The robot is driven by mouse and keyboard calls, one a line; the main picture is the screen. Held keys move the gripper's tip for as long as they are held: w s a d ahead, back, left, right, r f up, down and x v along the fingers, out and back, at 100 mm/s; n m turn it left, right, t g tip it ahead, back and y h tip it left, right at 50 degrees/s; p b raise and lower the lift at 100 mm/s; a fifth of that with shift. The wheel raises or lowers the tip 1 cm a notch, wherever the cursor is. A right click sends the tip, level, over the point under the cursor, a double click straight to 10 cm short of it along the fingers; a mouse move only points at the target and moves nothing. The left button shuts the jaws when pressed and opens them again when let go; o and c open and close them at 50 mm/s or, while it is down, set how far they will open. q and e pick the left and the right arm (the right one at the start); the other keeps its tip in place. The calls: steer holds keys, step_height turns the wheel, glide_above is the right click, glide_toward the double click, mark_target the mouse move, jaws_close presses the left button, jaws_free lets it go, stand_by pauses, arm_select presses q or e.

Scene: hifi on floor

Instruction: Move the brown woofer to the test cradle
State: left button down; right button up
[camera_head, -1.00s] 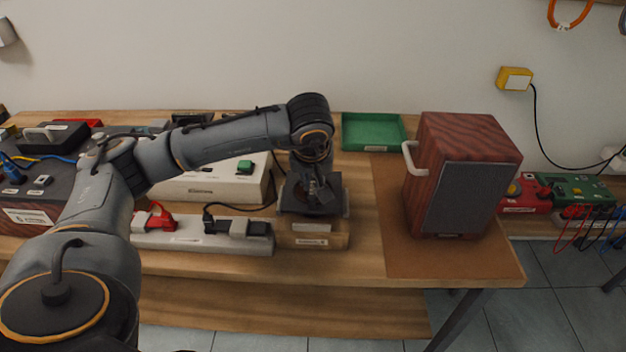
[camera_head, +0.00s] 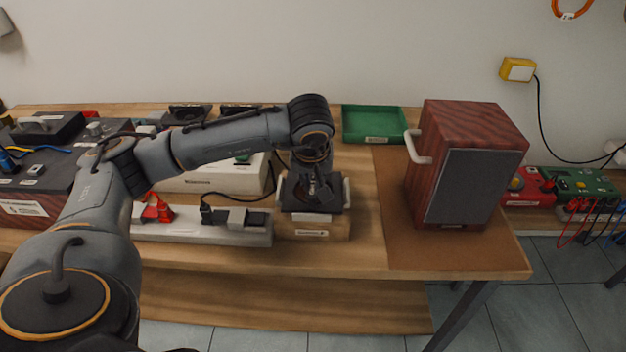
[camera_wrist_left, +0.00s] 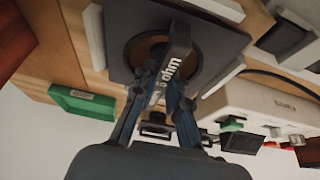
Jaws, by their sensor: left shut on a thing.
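My left gripper (camera_head: 318,200) points down over the wooden test cradle (camera_head: 312,232) with white side rails. In the left wrist view its fingers (camera_wrist_left: 166,84) are shut on an upright dark tab marked "5 ohm" on the brown woofer (camera_wrist_left: 139,48). The woofer has a square dark frame and a brown cone, partly hidden by the tab and fingers. In the head view its dark frame (camera_head: 297,196) lies flat between the rails. I cannot tell whether it rests fully on the cradle. My right gripper is not in view.
A red-brown speaker cabinet (camera_head: 463,165) with a white handle stands right on a brown mat (camera_head: 400,258). A green tray (camera_head: 372,125) is behind. A white power strip (camera_head: 180,227) and a white box (camera_head: 205,180) are left of the cradle. Two dark speaker units (camera_head: 188,113) lie at the back.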

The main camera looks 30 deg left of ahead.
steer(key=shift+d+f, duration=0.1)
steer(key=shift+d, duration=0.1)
arm_select(q)
steer(key=c, duration=1.3)
jaws_free()
steer(key=shift+f, duration=0.2)
steer(key=shift+r, duration=0.15)
steer(key=v, duration=0.8)
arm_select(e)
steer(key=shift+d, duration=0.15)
arm_select(q)
steer(key=shift+r, duration=0.15)
step_height(320, 180, up, 8)
steer(key=p, duration=0.5)
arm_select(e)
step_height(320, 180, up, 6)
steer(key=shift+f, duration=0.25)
